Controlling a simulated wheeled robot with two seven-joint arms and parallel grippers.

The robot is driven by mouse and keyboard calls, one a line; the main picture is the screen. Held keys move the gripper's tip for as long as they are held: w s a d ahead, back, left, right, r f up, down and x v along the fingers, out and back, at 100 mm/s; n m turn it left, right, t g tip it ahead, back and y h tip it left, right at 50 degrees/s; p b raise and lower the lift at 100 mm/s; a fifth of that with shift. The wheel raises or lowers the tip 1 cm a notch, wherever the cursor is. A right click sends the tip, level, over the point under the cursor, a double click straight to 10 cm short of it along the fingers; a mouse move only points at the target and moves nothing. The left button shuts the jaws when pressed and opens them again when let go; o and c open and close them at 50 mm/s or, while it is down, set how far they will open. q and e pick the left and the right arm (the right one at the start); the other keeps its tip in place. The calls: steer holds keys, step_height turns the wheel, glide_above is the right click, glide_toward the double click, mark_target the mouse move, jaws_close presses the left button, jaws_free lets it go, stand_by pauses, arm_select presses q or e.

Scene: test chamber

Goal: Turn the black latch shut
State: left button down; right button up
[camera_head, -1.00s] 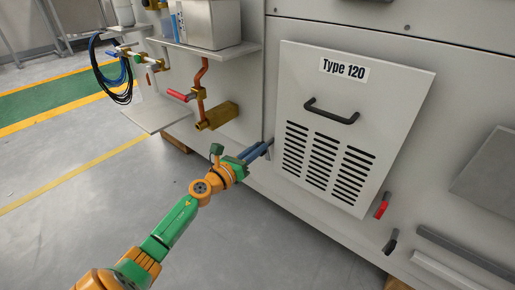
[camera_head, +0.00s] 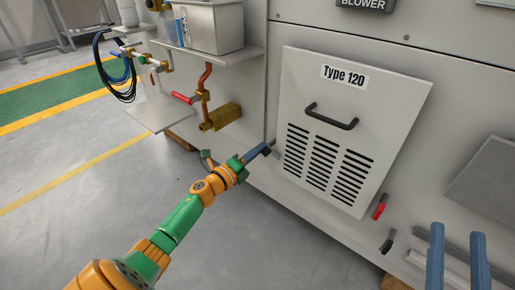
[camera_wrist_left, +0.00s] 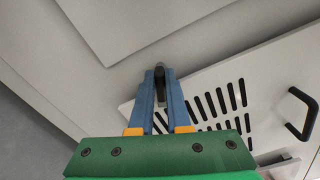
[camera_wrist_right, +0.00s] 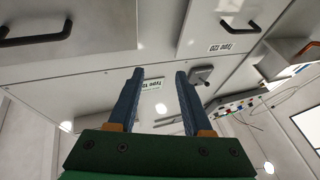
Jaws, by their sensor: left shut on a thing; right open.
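My left gripper (camera_head: 264,150) is at the lower left edge of the white Type 120 panel. In the left wrist view its blue fingers (camera_wrist_left: 161,88) are shut on a small black latch (camera_wrist_left: 160,78). The latch's lower part is hidden between the fingers. The Type 120 panel (camera_head: 345,95) lies flush against the grey cabinet and has a black handle (camera_head: 331,117). My right gripper (camera_head: 457,232) is open and empty at the lower right, and its spread fingers show in the right wrist view (camera_wrist_right: 160,75).
A red-handled latch (camera_head: 379,207) is at the panel's lower right, with a dark grey latch (camera_head: 388,242) below it. The floor (camera_head: 80,220) at left is clear.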

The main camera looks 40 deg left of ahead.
arm_select(q)
steer(key=shift+f+n+p, duration=0.15)
steer(key=shift+n+p, duration=0.15)
steer(key=shift+n, duration=0.8)
steer(key=shift+f+n+p, duration=0.1)
steer(key=shift+n+p, duration=0.15)
steer(key=shift+n, duration=0.85)
arm_select(e)
step_height(320, 180, down, 9)
steer(key=w+g+h, duration=0.1)
steer(key=g, duration=0.3)
steer(key=shift+w+d+r+m+g+h, duration=0.2)
steer(key=shift+w+d+m+g+h, duration=0.05)
steer(key=shift+d+m+g+h, duration=0.2)
arm_select(q)
steer(key=c, duration=0.9)
jaws_free()
steer(key=s+p, duration=0.1)
steer(key=s, duration=0.1)
steer(key=s+p, duration=0.1)
steer(key=s, duration=0.4)
steer(key=shift+a+p, duration=0.3)
steer(key=shift+p, duration=0.1)
arm_select(e)
steer(key=s+d+f+g+h, duration=0.3)
steer(key=s+f+g, duration=0.7)
steer(key=f, duration=0.5)
steer(key=shift+s+d+g, duration=0.3)
steer(key=shift+d+g, duration=0.05)
steer(key=shift+d, duration=0.2)
